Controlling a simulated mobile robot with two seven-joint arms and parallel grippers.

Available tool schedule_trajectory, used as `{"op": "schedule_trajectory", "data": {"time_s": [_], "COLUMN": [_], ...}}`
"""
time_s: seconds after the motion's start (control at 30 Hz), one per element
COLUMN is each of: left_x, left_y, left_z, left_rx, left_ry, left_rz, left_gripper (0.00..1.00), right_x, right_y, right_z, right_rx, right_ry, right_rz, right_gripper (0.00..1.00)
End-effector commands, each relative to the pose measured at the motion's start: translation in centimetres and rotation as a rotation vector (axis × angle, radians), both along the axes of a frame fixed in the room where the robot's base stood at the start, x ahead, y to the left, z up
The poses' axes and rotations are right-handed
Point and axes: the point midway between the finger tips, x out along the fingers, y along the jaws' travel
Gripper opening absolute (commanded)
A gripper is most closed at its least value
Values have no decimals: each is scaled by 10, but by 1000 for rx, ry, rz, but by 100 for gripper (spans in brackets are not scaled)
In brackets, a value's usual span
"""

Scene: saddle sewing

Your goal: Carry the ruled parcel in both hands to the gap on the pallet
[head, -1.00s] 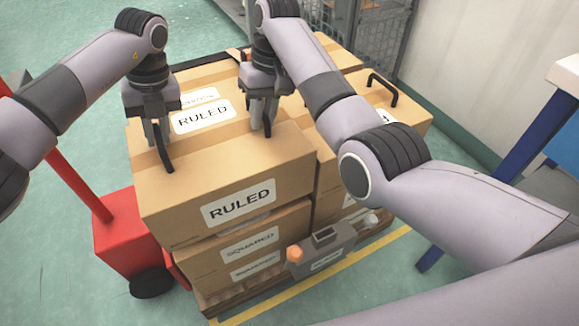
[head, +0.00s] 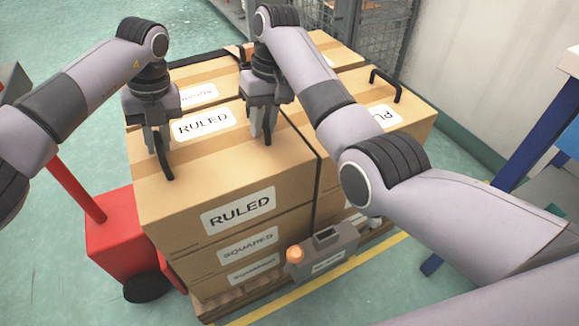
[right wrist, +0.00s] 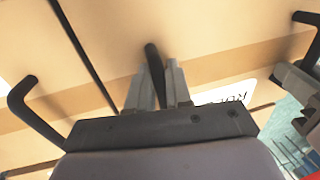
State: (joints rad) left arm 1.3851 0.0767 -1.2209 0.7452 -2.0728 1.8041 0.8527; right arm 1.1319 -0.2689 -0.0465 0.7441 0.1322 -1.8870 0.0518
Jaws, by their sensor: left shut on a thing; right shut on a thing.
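The ruled parcel (head: 225,175), a brown carton marked RULED on top and front, sits level at the front left of the pallet stack (head: 211,305), over squared cartons (head: 235,262). Its front looks flush with theirs; whether it bears fully on them I cannot tell. My left gripper (head: 160,150) is shut on its left black handle, and my right gripper (head: 263,138) is shut on its right handle. In the right wrist view my right gripper (right wrist: 157,95) pinches the upright handle (right wrist: 153,68). A narrow dark seam separates the parcel from the carton on its right.
The right-hand carton (head: 408,120) has a free black handle (head: 385,82). A grey device with an orange knob (head: 325,252) is at the stack's front. A red wheeled unit (head: 112,235) stands left, a mesh cage (head: 385,40) behind, and a blue-legged table (head: 530,145) right.

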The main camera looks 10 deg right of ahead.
Motion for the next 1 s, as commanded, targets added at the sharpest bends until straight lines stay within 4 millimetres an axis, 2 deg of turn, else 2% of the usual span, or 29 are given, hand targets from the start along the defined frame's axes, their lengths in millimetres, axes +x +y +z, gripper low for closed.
{"op": "schedule_trajectory", "data": {"time_s": [0.2,0.23,0.3,0.67,0.77,1.0], "left_x": [1,0,0,1,2,4], "left_y": [0,1,1,-1,-3,-13], "left_z": [-7,-9,-8,-3,8,60], "left_rx": [0,1,1,0,0,0], "left_ry": [-4,0,0,-1,-3,-5], "left_rz": [0,1,1,1,0,1], "left_gripper": [0,26,45,45,45,45], "right_x": [1,0,0,0,0,0], "right_y": [0,0,0,0,0,0], "right_z": [-6,-9,-8,-8,-8,-8], "right_rx": [1,-1,-1,0,0,0], "right_ry": [-7,0,0,0,0,0], "right_rz": [0,-1,-1,0,0,0], "right_gripper": [0,26,45,45,45,45]}}
